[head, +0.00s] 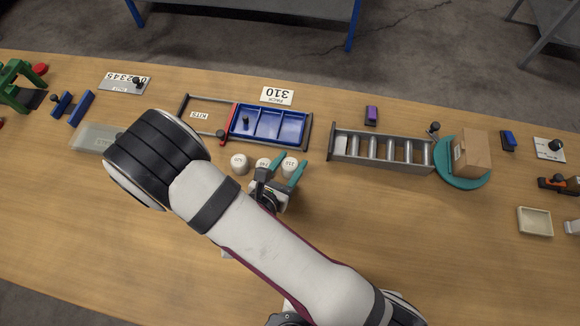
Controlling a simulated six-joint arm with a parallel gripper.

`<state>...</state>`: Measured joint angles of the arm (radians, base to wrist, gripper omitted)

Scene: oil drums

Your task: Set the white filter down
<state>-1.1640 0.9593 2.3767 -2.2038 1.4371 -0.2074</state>
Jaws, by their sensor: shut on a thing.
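Three small white filters with dark printed markings are in a short row near the middle of the table in the head view. The right white filter (289,167) is between the teal fingers of my gripper (289,162), which is shut on it. I cannot tell whether its base touches the table. The middle white filter (263,162) is just left of my gripper and partly hidden by it. The left white filter (239,165) stands apart on the wood.
A blue compartment tray (282,127) with a red-edged frame lies behind the filters. A grey slotted rack (381,163) is to the right, then a cardboard box (470,153) on a teal disc (463,184). The front-left table (60,215) is bare.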

